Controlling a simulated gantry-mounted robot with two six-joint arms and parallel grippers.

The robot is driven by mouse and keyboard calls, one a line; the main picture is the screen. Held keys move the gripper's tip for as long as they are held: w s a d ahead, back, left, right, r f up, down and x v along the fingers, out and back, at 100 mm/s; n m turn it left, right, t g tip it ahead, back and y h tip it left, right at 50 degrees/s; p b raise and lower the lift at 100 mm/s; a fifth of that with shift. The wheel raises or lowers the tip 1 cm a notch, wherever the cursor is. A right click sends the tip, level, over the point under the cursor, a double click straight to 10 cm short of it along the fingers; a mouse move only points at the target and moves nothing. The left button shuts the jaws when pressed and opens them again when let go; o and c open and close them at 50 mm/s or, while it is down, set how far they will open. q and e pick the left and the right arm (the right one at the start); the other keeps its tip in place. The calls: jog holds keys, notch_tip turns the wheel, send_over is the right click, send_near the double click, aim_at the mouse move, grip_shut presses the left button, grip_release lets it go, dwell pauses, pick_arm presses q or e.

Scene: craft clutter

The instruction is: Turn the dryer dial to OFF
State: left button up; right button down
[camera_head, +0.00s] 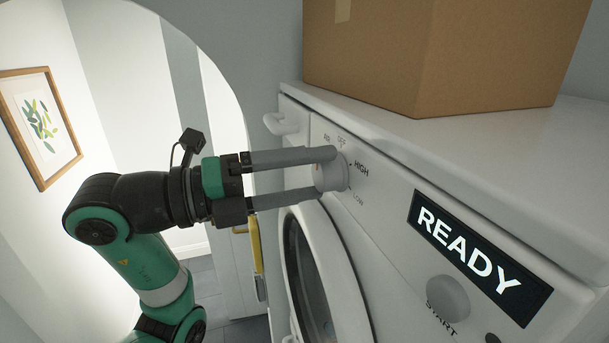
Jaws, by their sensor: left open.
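The dryer (390,215) is white and fills the right side of the head view. Its round white dial (333,173) sits on the front panel, with labels around it that include OFF, HIGH and LOW. My left gripper (325,172) comes in from the left, with its two long grey fingers apart. The fingertips reach the dial, one at its upper side and one at its lower side. I cannot tell whether they touch it. My right gripper is not in view.
A cardboard box (440,60) stands on the dryer top. A READY display (478,257) and a START button (448,297) are to the right of the dial. The round dryer door (335,270) lies below the dial. A framed picture (40,125) hangs on the left wall.

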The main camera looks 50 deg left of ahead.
pick_arm(q)
jog(key=b+v, duration=0.3)
jog(key=v, duration=0.8)
jog(key=shift+s, duration=0.3)
jog(key=shift+a, duration=0.15)
